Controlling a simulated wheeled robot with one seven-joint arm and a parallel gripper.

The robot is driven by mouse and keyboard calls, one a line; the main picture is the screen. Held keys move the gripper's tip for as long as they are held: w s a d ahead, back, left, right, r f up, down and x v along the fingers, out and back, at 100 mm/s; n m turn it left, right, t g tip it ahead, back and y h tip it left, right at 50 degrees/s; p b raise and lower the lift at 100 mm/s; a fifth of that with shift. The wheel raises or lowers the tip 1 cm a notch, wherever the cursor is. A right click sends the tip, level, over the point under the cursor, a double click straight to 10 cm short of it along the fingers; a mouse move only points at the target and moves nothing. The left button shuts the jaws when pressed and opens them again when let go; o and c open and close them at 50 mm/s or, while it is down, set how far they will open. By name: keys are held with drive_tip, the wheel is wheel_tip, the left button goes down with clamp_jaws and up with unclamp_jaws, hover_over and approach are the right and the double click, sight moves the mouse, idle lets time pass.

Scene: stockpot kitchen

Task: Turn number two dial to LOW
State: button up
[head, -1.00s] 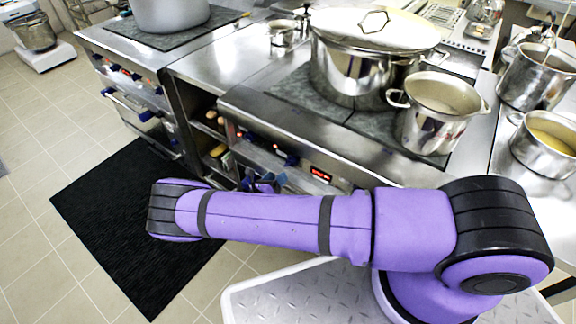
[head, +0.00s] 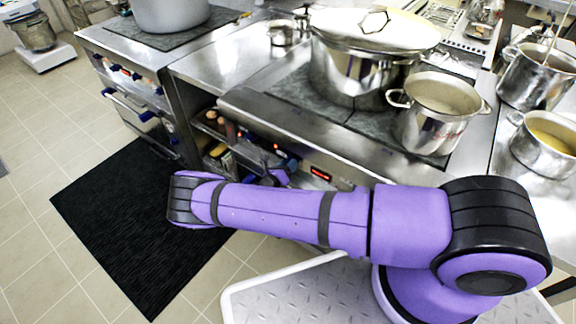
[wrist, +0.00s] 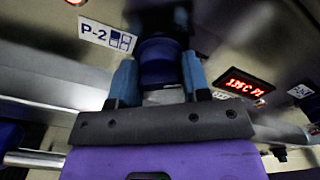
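The number two dial (wrist: 160,62) is a dark blue knob on the steel front panel, beside the "P-2" label (wrist: 107,36) in the wrist view. My gripper (wrist: 158,72) is open, with one blue finger on each side of the dial. Small gaps seem to show between the fingers and the knob, and I cannot tell whether either finger touches it. The dial's pointer setting is too dark to read. In the head view, my gripper (head: 262,160) is at the cooktop's front panel, partly hidden behind my purple arm.
A red lit display (wrist: 245,86) is right of the dial; it also shows in the head view (head: 320,173). A large lidded stockpot (head: 350,75) and a smaller pot (head: 432,125) stand on the cooktop above. A black mat (head: 130,220) lies on the floor at left.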

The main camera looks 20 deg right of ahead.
drive_tip(key=c, duration=0.3)
drive_tip(key=shift+c, duration=0.2)
drive_tip(key=m, duration=1)
drive_tip(key=shift+s+m, duration=0.1)
drive_tip(key=shift+m, duration=0.4)
drive_tip(key=o, duration=0.9)
drive_tip(key=shift+c, duration=0.2)
